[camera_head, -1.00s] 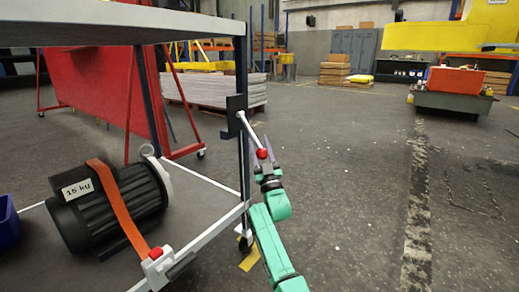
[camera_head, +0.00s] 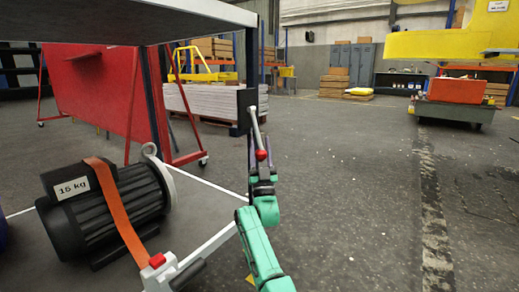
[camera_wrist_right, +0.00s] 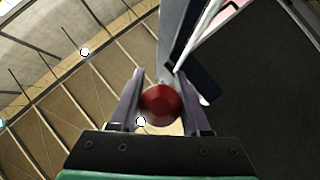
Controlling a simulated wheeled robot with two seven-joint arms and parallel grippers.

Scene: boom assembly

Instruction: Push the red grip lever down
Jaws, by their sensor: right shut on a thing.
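The grip lever is a pale rod (camera_head: 256,130) ending in a red ball knob (camera_head: 261,155). It hangs steeply down from a dark bracket on the table's post. My right gripper (camera_head: 262,172) has its fingers on either side of the knob and is shut on it. In the right wrist view the red knob (camera_wrist_right: 161,104) sits between the two dark fingers (camera_wrist_right: 161,100). The fingers partly cover the lower end of the lever in the head view. My left gripper is in neither view.
A black motor (camera_head: 105,212) marked 15 kg lies left under the table (camera_head: 130,22), with an orange strap (camera_head: 118,212) over it. A red and white block (camera_head: 157,265) sits on the lower frame. A red panel (camera_head: 100,95) stands behind.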

